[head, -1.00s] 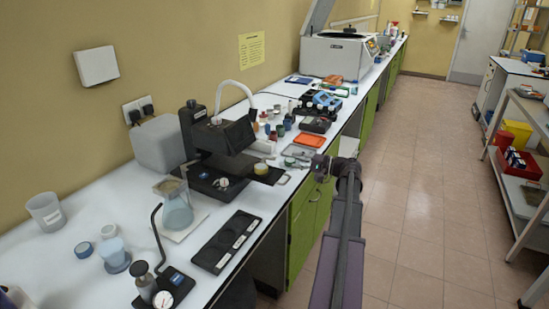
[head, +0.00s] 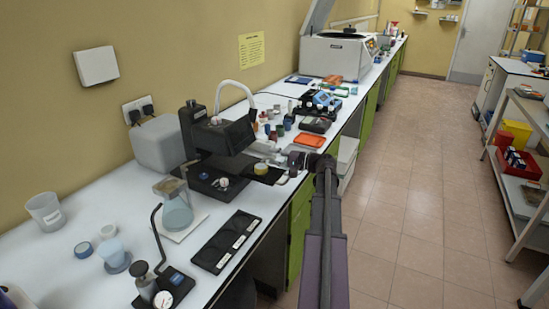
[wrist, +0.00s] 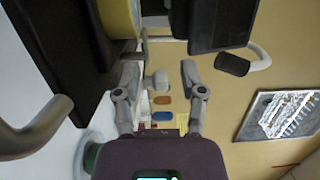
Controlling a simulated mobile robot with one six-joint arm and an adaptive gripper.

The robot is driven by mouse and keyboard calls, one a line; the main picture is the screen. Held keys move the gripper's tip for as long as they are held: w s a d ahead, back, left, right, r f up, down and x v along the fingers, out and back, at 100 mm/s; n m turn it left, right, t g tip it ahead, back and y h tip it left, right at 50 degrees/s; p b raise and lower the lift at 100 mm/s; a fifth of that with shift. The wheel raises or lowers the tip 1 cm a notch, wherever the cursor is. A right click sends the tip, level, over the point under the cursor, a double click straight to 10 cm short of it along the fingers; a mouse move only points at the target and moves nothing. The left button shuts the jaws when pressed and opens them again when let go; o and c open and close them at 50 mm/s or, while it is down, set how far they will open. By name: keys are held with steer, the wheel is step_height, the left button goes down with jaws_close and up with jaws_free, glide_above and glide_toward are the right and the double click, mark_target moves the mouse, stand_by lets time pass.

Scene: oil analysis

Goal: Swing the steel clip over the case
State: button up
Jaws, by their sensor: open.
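A black instrument (head: 215,137) stands on the bench with a black base. A yellow-sided round part (head: 261,169) sits on this base; it also shows at the top of the wrist view (wrist: 119,16). I cannot tell for sure which part is the case. A thin grey upright piece (wrist: 145,47) beside the yellow part may be the steel clip, but it is too small to be sure. My gripper (wrist: 159,72) is open, its fingers apart, with nothing seen held. In the head view my gripper (head: 284,158) is just right of the yellow part, partly hidden by my wrist.
A curved grey handle (wrist: 40,125) is close at the left of the wrist view. A black tray (head: 225,241) and a glass flask (head: 176,212) stand in front. An orange tray (head: 308,140) and several small containers lie behind. The aisle floor at right is clear.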

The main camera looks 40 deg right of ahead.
steer(key=shift+d, duration=0.1)
jaws_close()
steer(key=shift+s+a+m+t+h, duration=0.15)
steer(key=shift+m+t+h, duration=0.1)
steer(key=shift+m+h, duration=0.25)
steer(key=shift+w+a+m+t+h, duration=0.15)
steer(key=shift+m+t+h, duration=0.15)
steer(key=shift+h, duration=0.3)
steer(key=shift+s+m+t+h, duration=0.1)
steer(key=shift+m+t+h, duration=0.15)
steer(key=shift+m+h, duration=0.3)
steer(key=shift+h, duration=0.25)
